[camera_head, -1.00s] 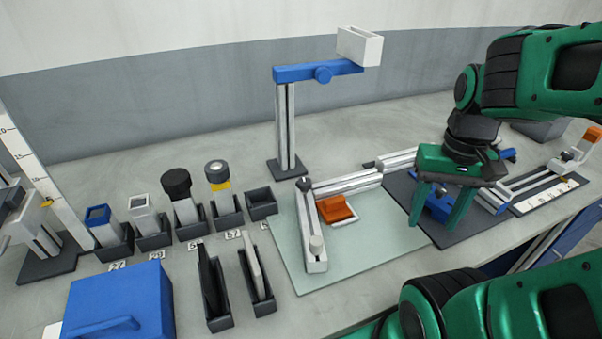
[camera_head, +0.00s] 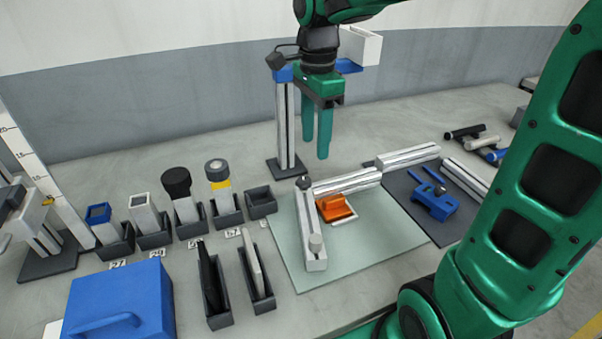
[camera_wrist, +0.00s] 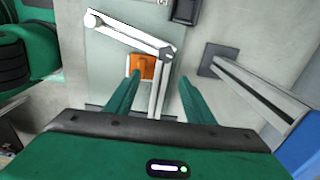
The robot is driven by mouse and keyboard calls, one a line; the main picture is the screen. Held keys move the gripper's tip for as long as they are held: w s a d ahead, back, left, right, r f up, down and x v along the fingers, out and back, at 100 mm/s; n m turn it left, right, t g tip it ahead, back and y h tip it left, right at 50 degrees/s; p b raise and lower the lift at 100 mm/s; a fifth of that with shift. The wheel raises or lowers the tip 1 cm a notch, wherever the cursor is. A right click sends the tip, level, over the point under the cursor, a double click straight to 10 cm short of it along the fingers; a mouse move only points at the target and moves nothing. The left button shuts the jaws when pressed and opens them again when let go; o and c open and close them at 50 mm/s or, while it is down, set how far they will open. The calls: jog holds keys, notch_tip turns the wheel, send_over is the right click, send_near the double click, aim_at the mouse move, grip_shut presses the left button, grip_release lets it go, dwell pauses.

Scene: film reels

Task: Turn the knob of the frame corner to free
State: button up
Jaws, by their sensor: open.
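The frame corner (camera_head: 303,184) joins two silver rails on the pale green mat (camera_head: 375,252) and carries a small dark knob. It also shows in the wrist view (camera_wrist: 167,52), ahead of and between the finger lines. One rail (camera_head: 310,225) runs toward the front and ends in a pale round knob (camera_head: 316,243). The other rail (camera_head: 345,182) runs right. An orange block (camera_head: 334,207) sits inside the angle. My gripper (camera_head: 315,148) is open and empty, pointing down, above and behind the corner, apart from it. The knob's exact setting is too small to tell.
A post (camera_head: 285,125) with a blue arm and white box stands close behind my gripper. Several holders with tools line the left, beside a blue box (camera_head: 118,300). A blue clamp (camera_head: 433,202) lies on a dark mat at right.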

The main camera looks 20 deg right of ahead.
aim_at(303, 180)
jog(key=shift+m, duration=0.4)
jog(key=f, duration=0.3)
jog(key=w+a+f, duration=0.1)
jog(key=f, duration=0.3)
jog(key=a+f, duration=0.1)
jog(key=f, duration=0.2)
jog(key=shift+w+f, duration=0.15)
jog(key=shift+f, duration=0.1)
jog(key=c, duration=1.1)
